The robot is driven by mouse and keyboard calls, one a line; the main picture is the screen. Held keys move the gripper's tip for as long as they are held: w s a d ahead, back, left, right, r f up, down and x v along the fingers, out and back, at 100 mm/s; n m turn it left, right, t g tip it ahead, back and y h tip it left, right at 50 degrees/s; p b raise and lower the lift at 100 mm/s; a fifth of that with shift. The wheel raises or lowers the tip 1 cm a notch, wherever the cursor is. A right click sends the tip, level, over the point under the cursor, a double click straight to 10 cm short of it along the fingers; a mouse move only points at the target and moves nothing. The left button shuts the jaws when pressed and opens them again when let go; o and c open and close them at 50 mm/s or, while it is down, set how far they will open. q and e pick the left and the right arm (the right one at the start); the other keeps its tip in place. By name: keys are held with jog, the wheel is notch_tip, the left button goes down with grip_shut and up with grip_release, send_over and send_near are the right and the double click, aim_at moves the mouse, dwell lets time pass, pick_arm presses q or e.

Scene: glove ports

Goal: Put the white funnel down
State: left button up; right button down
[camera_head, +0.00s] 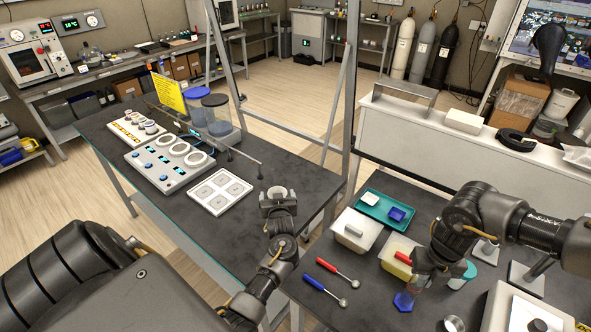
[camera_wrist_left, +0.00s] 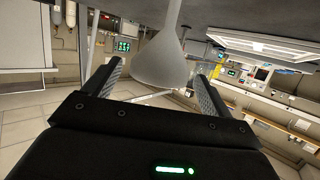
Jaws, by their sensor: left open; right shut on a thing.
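The white funnel (camera_head: 277,191) is at the near right part of the left dark table, its wide mouth up. In the left wrist view the funnel (camera_wrist_left: 160,62) is between my left gripper's fingers, its stem pointing toward the dark tabletop. My left gripper (camera_head: 278,207) is open around it; I cannot tell whether the stem touches the table. My right gripper (camera_head: 422,268) is shut on a clear cylinder with a blue hexagonal base (camera_head: 403,301), above the right table. The gripper hides its upper part.
A thin rod and grey frame post stand behind. Red and blue spoons (camera_head: 327,265) lie on the right table near white tubs (camera_head: 357,229).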

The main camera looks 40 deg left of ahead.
aim_at(277, 190)
pick_arm(q)
jog(key=x, duration=0.4)
jog(key=shift+f, duration=0.1)
jog(key=shift+d, duration=0.1)
jog(key=shift+c, duration=0.8)
jog(key=c, duration=0.9)
notch_tip(277, 190, up, 10)
jog(key=shift+r, duration=0.1)
jog(key=shift+c, duration=0.2)
